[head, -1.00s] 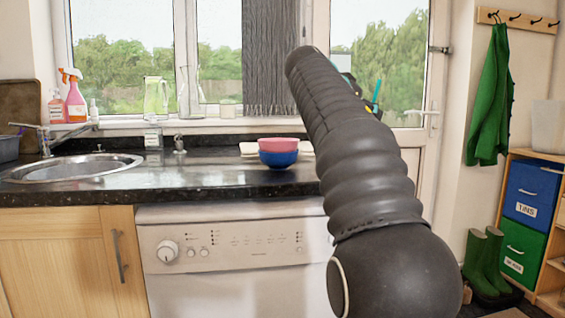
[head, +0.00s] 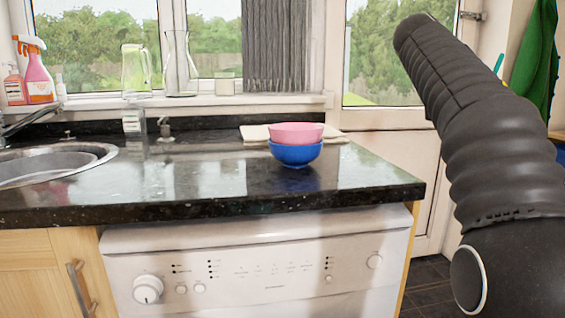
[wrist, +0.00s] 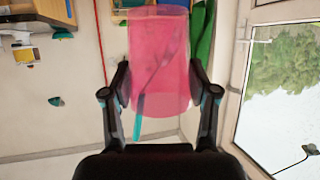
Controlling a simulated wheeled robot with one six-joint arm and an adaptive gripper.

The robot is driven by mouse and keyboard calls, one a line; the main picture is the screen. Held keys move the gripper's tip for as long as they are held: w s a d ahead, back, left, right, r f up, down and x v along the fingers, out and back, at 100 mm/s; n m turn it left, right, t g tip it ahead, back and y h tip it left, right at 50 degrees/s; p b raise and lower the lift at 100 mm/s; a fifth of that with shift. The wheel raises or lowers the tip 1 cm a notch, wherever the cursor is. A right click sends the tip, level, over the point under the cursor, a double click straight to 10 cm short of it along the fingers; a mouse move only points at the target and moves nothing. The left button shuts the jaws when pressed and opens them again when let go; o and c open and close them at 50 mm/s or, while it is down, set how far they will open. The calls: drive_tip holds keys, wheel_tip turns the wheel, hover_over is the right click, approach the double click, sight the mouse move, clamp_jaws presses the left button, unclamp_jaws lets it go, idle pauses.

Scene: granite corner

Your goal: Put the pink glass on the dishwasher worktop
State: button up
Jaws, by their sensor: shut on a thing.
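In the wrist view the pink glass (wrist: 160,60) is see-through and sits between the two fingers of my gripper (wrist: 162,92), which is shut on it. A teal strip shows through and below the glass. In the head view my arm rises at the right and hides the gripper and the glass. The dishwasher worktop (head: 215,185) is a dark, glossy granite surface above the white dishwasher (head: 255,262). My arm is to the right of the worktop's right end in that view.
A pink bowl (head: 296,131) is stacked in a blue bowl (head: 296,153) on the worktop, in front of a folded cloth (head: 256,133). A sink (head: 60,160) is at the left. Glass jugs (head: 180,70) stand on the windowsill. The worktop's middle and front are clear.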

drive_tip(key=w+a+n+t+y+p, duration=0.15)
drive_tip(key=w+a, duration=0.25)
drive_tip(key=a, duration=1)
drive_tip(key=n+t+y+p, duration=0.2)
drive_tip(key=n+t+y, duration=0.1)
drive_tip(key=n+t, duration=0.1)
hover_over(202, 173)
wheel_tip(202, 173, down, 8)
drive_tip(key=r, duration=0.1)
drive_tip(key=shift+f+b, duration=0.45)
drive_tip(key=shift+f, duration=1.8)
drive_tip(key=shift+f, duration=0.2)
drive_tip(key=o, duration=1.2)
drive_tip(key=shift+o, duration=0.2)
drive_tip(key=shift+r, duration=0.2)
